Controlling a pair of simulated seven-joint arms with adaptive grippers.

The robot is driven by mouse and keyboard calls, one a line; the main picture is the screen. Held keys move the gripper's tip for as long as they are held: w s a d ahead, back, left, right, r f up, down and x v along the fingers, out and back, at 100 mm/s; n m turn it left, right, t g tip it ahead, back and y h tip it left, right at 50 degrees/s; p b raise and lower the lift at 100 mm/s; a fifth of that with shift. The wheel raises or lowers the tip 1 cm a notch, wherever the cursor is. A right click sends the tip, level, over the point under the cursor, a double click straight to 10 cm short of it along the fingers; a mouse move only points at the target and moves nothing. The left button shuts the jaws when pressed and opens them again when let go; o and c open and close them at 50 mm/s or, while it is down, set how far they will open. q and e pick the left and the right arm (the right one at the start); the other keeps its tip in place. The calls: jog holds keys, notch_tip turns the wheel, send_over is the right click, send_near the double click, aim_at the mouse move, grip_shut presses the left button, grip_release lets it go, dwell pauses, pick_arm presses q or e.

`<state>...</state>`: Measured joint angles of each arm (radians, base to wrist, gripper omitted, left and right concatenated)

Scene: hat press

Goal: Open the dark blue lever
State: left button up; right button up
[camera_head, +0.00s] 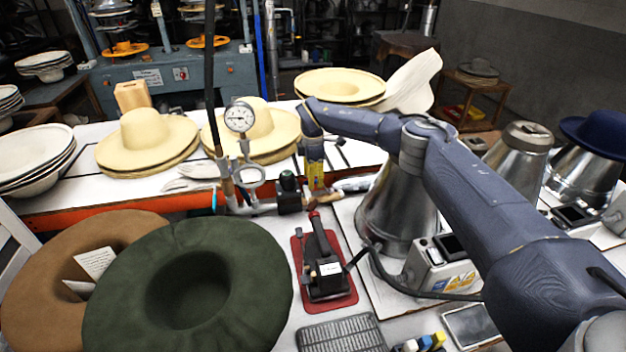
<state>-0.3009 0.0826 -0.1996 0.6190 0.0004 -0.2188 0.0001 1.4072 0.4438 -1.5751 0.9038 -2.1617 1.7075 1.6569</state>
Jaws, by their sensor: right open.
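My right arm reaches in from the right, and its gripper (316,192) points down beside the pipework at the table's middle. The gripper is small here and partly blends with the valve parts; it is open. A pipe assembly carries a round pressure gauge (239,117) and a dark valve body (289,203) with a dark rounded knob (288,181), just left of the gripper. I cannot clearly make out the dark blue lever among these parts, nor whether the gripper touches anything. My left gripper is out of view.
A dark green hat (187,285) and a brown hat (35,270) fill the front left. A black tool (326,268) on a red base stands below the gripper. A metal cone (395,205) stands right, beside a control box (440,268). Straw hats (147,130) line the back.

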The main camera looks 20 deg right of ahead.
notch_tip(320, 180, up, 12)
jog(key=shift+f, duration=0.2)
dwell(0.4)
